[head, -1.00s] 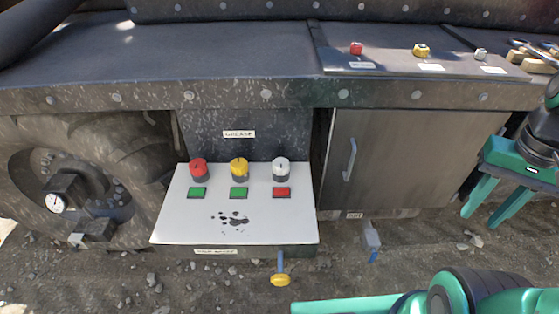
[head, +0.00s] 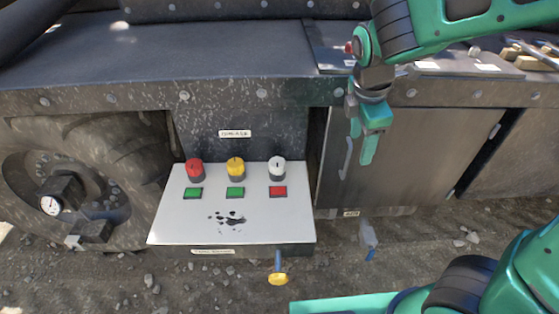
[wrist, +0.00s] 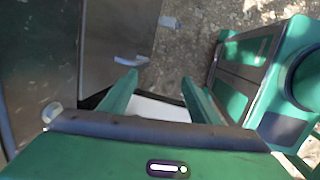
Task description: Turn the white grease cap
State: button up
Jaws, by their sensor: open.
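The white grease cap (head: 277,165) stands on a dark base at the right end of a row of three caps on the white panel (head: 180,226). A red square (head: 277,191) lies in front of it. My gripper (head: 365,150) hangs to the right of the white cap and higher in the picture, in front of the cabinet door, apart from the cap. In the wrist view my gripper's fingers (wrist: 160,95) are spread and empty. Part of the white panel (wrist: 155,109) shows between them; the white cap is not visible there.
A red cap (head: 195,168) and a yellow cap (head: 236,168) stand left of the white one, with green squares before them. A cabinet door (head: 420,150) with a handle (head: 346,158) is to the right. A yellow-ended valve (head: 278,278) hangs below the panel.

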jog(key=w+a+f+n+t, duration=0.1)
jog(key=w+a+n, duration=0.2)
jog(key=a+n, duration=0.75)
jog(key=n+t, duration=0.1)
jog(key=n, duration=0.3)
send_near(278, 162)
jog(key=x, duration=0.9)
jog(key=shift+s+a, duration=0.15)
jog(key=c, duration=1.1)
jog(key=shift+o, duration=0.3)
jog(key=shift+d, duration=0.25)
jog(key=shift+a+m, duration=0.1)
jog(key=shift+m, duration=0.15)
